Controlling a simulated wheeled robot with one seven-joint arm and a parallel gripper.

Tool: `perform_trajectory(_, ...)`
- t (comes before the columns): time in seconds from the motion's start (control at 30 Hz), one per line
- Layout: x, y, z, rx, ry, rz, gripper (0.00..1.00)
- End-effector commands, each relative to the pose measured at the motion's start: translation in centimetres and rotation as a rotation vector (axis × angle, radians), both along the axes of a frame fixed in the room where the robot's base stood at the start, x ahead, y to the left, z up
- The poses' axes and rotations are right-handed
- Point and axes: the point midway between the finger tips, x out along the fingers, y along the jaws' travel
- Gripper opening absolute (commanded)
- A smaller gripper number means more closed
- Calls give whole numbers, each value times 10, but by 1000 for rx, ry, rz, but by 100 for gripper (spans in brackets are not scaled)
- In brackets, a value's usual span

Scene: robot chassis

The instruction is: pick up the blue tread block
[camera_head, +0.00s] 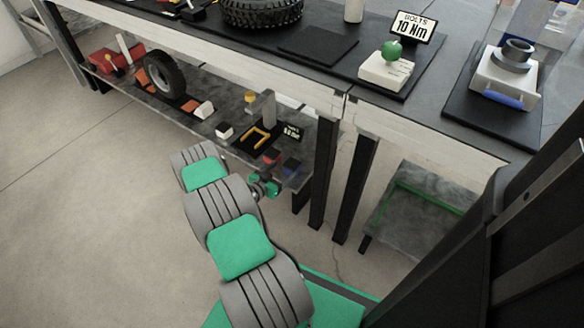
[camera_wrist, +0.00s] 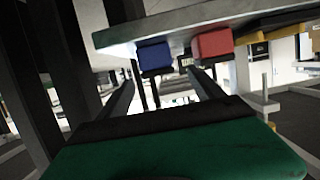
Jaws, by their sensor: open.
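The blue tread block (camera_wrist: 154,56) shows in the wrist view at the shelf edge, between and beyond my fingertips. In the head view a small dark blue shape (camera_head: 291,169) sits at the right end of the lower shelf, partly in shadow, and looks like the same block. A red block (camera_wrist: 212,43) lies beside it, to its right in the wrist view. My gripper (camera_wrist: 165,84) is open and empty, its two dark fingers spread apart, short of the block. In the head view my gripper (camera_head: 265,187) is beside the right end of the lower shelf.
The lower shelf (camera_head: 222,148) also holds a yellow bracket (camera_head: 254,139), a small sign (camera_head: 292,132), a wheel (camera_head: 164,74) and other parts. The workbench top overhangs it. Dark table legs (camera_head: 324,175) stand just right of my gripper. The floor at left is clear.

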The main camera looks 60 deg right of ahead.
Motion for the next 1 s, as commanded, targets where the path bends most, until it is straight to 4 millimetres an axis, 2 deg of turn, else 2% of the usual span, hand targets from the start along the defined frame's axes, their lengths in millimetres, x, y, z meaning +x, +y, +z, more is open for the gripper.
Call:
perform_trajectory(0.4, -15, -60, -25, 0, -1, -3, 76)
perform_trajectory(0.67, -14, -65, -24, 2, 0, 0, 76)
perform_trajectory(1.0, -14, -65, -24, 2, 1, 0, 49)
